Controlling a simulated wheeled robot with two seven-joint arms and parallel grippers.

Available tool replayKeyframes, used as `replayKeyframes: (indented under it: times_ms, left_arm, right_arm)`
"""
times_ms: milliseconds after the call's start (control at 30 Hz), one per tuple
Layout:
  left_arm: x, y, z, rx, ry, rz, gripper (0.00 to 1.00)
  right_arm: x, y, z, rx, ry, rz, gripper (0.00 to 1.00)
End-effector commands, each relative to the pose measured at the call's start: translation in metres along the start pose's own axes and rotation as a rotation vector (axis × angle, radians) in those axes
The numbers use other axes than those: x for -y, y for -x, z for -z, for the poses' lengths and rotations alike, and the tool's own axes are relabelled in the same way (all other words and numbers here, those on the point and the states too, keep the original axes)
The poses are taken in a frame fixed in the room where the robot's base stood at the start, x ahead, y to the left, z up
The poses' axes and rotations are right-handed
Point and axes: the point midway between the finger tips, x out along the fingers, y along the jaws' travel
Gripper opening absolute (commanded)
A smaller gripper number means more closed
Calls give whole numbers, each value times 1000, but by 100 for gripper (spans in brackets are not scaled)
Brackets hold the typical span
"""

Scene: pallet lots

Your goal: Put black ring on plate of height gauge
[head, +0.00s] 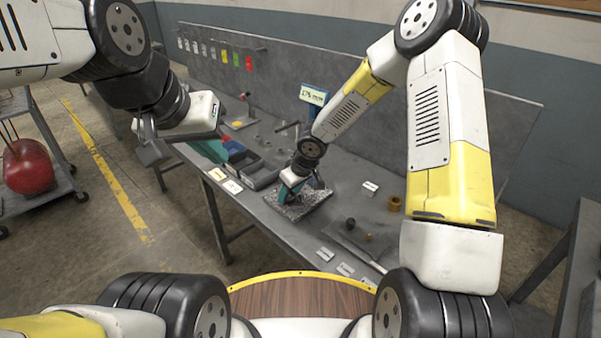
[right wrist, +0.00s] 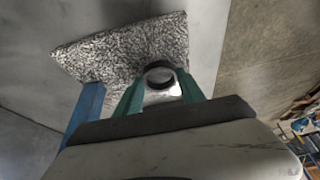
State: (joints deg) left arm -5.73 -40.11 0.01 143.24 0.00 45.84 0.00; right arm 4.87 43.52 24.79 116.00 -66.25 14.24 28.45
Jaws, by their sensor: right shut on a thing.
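The black ring (right wrist: 150,72) shows in the right wrist view between the tips of my right gripper's green fingers (right wrist: 160,92). A pale, shiny round part shows just below the ring. The right gripper (head: 291,184) is shut on the ring, over the speckled grey plate (head: 312,206). The plate (right wrist: 110,52) also shows behind the ring; whether the ring touches it cannot be told. A blue upright (right wrist: 85,112) beside the fingers looks like part of the height gauge, whose display (head: 314,95) reads 176 mm. My left gripper (head: 146,140) is away at the left, its opening unclear.
The grey workbench (head: 265,212) holds dark bins (head: 262,177) left of the plate. A brass nut (head: 395,203), a white card (head: 370,188) and a dark round part (head: 350,223) lie to its right. A panel (head: 270,75) stands along the bench's back.

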Motion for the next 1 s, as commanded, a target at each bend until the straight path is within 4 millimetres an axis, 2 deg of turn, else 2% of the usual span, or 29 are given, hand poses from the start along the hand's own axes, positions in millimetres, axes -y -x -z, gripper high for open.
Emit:
replayKeyframes:
  times_ms: [167,433,900,933,1000]
  left_arm:
    - [0,0,0,0,0,0,0]
    - [0,0,0,0,0,0,0]
    - [0,0,0,0,0,0,0]
    - [0,0,0,0,0,0,0]
    - [0,0,0,0,0,0,0]
  right_arm:
    - [-11,0,0,-1,-2,0,8]
    - [-46,0,0,-1,-5,0,8]
    - [-44,-5,-2,0,1,0,8]
    - [-45,-4,-2,0,1,0,52]
    - [-45,-4,-2,0,0,0,55]
